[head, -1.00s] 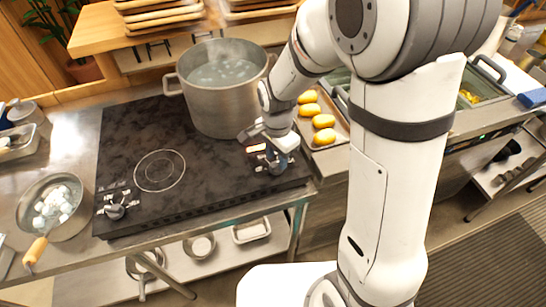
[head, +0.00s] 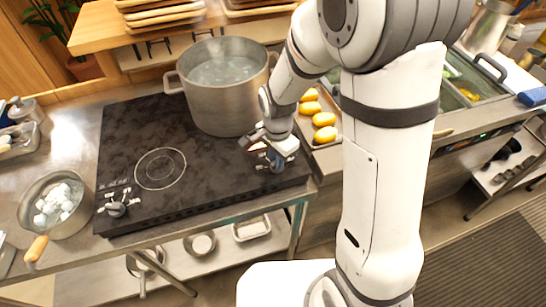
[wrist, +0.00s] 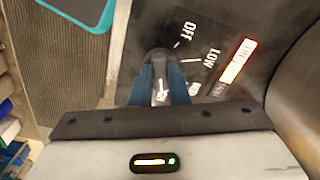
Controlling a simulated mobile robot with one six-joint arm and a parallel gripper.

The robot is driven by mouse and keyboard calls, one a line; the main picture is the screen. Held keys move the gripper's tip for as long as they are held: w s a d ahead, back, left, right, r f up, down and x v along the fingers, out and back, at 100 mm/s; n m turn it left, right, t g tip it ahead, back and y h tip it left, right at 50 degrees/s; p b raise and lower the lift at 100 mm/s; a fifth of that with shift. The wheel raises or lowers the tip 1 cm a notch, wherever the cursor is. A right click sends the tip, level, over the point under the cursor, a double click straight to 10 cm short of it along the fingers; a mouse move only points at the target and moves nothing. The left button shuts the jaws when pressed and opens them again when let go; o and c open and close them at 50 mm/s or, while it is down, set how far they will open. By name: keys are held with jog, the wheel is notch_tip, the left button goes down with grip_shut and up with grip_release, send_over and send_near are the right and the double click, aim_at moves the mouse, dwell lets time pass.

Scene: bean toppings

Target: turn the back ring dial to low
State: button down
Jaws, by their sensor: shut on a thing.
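The back ring dial (head: 277,165) is at the right front corner of the black cooktop, in front of the big pot. My gripper (wrist: 160,75) is shut on this dial, its blue fingers on either side of the knob. In the wrist view the dial (wrist: 160,90) shows as a grey knob with a pale mark between the fingers. The printed words OFF and LOW are readable to its upper right, with a lit red indicator (wrist: 238,61) beyond them. Which word the dial points at is not clear. In the head view my gripper (head: 272,152) partly covers the dial.
A large steaming pot (head: 216,104) stands on the cooktop (head: 210,165) behind my gripper. A second dial (head: 117,207) is at the left front. A pan (head: 75,226) of white pieces is at the left. A tray of yellow items lies right of the cooktop.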

jog(key=shift+s+a, duration=0.15)
jog(key=shift+a, duration=0.35)
jog(key=shift+d, duration=0.3)
jog(key=shift+d+n, duration=0.2)
jog(key=shift+n, duration=0.1)
jog(key=n+b, duration=0.2)
jog(key=n, duration=0.2)
jog(key=n+b, duration=0.1)
jog(key=n, duration=0.3)
jog(key=shift+d+b, duration=0.1)
jog(key=shift+b, duration=0.25)
jog(key=n+b, duration=0.1)
jog(key=n, duration=0.4)
jog(key=shift+n+b, duration=0.55)
jog(key=shift+n, duration=1.45)
